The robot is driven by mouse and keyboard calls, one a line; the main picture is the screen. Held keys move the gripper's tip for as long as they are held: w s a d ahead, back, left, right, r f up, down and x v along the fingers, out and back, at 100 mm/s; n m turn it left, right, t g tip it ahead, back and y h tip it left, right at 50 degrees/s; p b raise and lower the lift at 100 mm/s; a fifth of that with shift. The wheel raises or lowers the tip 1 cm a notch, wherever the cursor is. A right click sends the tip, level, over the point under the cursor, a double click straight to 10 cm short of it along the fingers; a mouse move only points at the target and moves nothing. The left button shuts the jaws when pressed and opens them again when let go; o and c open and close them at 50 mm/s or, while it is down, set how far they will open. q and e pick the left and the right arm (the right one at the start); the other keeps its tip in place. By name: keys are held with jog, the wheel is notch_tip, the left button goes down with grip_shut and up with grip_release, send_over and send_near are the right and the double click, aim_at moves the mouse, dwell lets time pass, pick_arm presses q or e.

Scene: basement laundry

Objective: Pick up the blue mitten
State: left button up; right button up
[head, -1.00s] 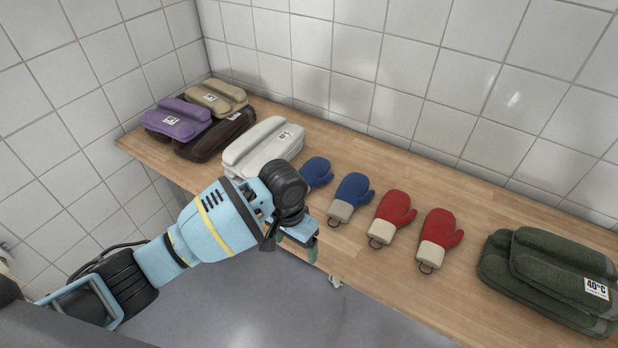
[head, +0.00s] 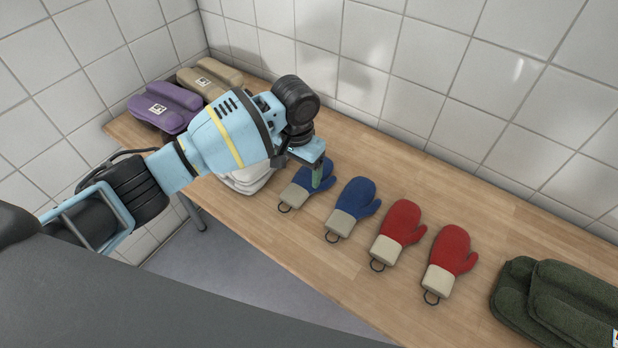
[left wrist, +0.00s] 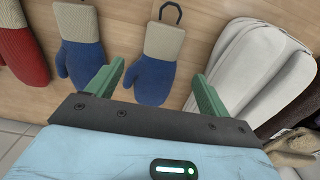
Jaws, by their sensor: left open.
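Two blue mittens with beige cuffs and black loops lie on the wooden bench. The left blue mitten (head: 299,191) is partly hidden by my left gripper (head: 318,172) in the head view. The other blue mitten (head: 353,203) lies just right of it, uncovered. In the left wrist view, my open gripper (left wrist: 158,90) has its green fingers on either side of the left blue mitten (left wrist: 155,78), with nothing held. The other blue mitten (left wrist: 80,58) shows to its left, outside the fingers. I cannot tell the fingers' height above the bench. My right gripper is not in view.
Two red mittens (head: 400,222) lie to the right, then a dark green folded stack (head: 560,300). A white folded towel (left wrist: 250,75) is close beside the left mitten. Purple (head: 165,105) and tan bundles are at the far left. A tiled wall backs the bench.

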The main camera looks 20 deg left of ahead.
aim_at(298, 187)
pick_arm(q)
jog(key=shift+f, duration=0.95)
jog(key=shift+a+f+b, duration=0.1)
jog(key=shift+f+b, duration=0.3)
jog(key=shift+f, duration=2.2)
jog(key=c, duration=1.1)
jog(key=shift+r, duration=0.15)
